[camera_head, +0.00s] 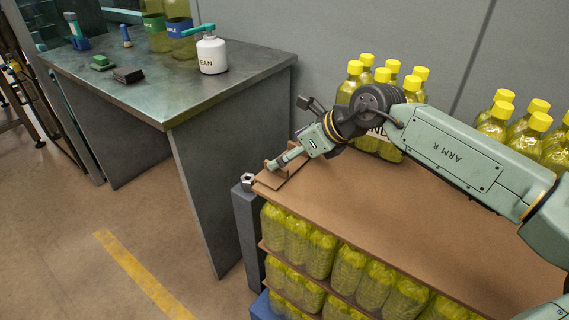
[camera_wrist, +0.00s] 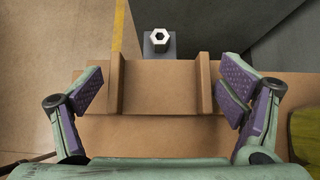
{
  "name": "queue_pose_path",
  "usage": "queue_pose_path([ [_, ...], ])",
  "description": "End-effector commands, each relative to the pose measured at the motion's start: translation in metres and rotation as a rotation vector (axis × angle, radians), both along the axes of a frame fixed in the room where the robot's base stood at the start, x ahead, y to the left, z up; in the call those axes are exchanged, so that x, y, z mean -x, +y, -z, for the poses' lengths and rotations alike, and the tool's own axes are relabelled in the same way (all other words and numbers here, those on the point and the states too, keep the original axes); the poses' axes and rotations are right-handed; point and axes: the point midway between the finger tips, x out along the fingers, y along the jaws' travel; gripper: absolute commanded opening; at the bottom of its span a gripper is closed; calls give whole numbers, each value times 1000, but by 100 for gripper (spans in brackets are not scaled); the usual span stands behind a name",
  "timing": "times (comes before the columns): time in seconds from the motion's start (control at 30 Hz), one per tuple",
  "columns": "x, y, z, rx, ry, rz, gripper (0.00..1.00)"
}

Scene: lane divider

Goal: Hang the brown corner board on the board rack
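The brown corner board (camera_wrist: 160,88) lies at the near-left corner of the brown sheet that tops the bottle stack. It has two raised ridges, seen in the wrist view. It also shows in the head view (camera_head: 284,176), partly hidden by my gripper. My gripper (camera_head: 286,160) is over this corner, pointing down at the board. In the wrist view its purple-padded fingers (camera_wrist: 164,92) are spread on both sides of the ridges, with a small gap on each side, so it is open and holds nothing. I cannot make out a board rack for certain.
A grey post with a hex nut (camera_head: 248,180) stands beside the stack corner. Yellow-capped bottles (camera_head: 367,75) stand on the sheet behind my arm. A grey table (camera_head: 262,66) at upper left holds a white can bottle (camera_head: 211,52) and tools. The floor before it is clear.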

Motion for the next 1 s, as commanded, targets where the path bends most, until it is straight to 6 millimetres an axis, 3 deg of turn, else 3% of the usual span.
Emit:
queue_pose_path([
  [0.47, 0, 0, 0, 0, 0, 0, 53],
  [0.77, -1, 1, -3, 0, -1, -1, 53],
  [1.0, -8, 11, -23, 1, -1, -8, 53],
])
